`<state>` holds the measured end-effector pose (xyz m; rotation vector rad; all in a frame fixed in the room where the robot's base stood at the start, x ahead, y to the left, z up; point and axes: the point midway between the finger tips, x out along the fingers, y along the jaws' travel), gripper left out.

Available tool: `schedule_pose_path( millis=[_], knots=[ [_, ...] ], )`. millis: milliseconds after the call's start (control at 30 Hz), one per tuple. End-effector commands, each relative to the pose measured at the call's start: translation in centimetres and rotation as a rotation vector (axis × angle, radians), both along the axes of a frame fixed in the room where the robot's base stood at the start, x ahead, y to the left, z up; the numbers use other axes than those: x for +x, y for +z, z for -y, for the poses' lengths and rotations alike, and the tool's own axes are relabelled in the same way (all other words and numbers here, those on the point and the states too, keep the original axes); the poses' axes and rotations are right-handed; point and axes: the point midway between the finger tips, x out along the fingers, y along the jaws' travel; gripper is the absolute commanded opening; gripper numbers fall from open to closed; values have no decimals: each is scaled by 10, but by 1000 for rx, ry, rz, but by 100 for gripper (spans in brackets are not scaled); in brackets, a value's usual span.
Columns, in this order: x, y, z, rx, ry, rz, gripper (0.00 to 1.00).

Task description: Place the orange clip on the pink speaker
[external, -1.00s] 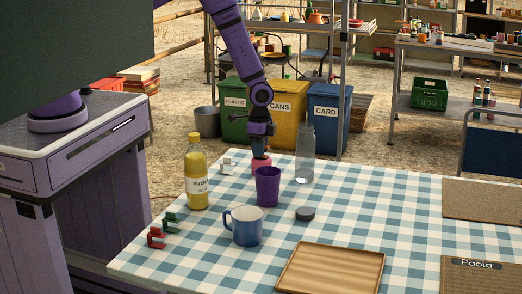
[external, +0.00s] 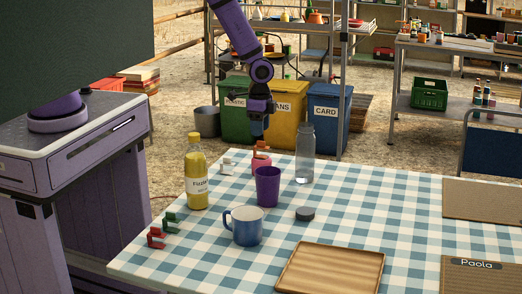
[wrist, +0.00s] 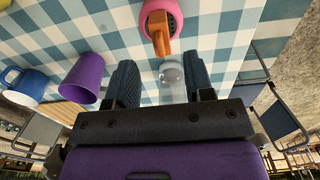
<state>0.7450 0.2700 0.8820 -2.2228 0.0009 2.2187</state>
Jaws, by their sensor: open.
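The pink speaker (external: 261,164) stands at the far edge of the checked table, behind the purple cup. The orange clip (external: 260,147) sits on top of the speaker. In the wrist view the orange clip (wrist: 160,34) lies against the pink speaker (wrist: 172,11), just beyond my fingertips. My gripper (external: 258,132) is above the clip and apart from it. In the wrist view my gripper (wrist: 156,68) has its two dark fingers spread, with nothing held between them.
A purple cup (external: 267,187), a clear bottle (external: 305,158) and a yellow bottle (external: 196,175) stand near the speaker. A blue mug (external: 246,228), dark lid (external: 305,214), wooden tray (external: 333,248), white clip (external: 227,167), green clip (external: 171,222) and red clip (external: 156,238) are also on the table.

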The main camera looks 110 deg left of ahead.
Motion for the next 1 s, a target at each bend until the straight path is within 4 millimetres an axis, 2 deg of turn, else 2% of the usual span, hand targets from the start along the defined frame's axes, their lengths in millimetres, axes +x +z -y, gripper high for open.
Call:
schedule_pose_path(
  millis=[100, 300, 667, 733, 867, 1000],
  knots=[
    [0, 22, 0, 1, 0, 2, 48],
    [0, 43, 0, 0, 1, 0, 48],
    [0, 50, 0, 0, 0, -1, 48],
    [1, 56, 3, 3, -1, 3, 48],
    [5, 89, 18, 18, -4, 20, 48],
    [5, 149, 49, 41, -7, 51, 48]
  ],
)
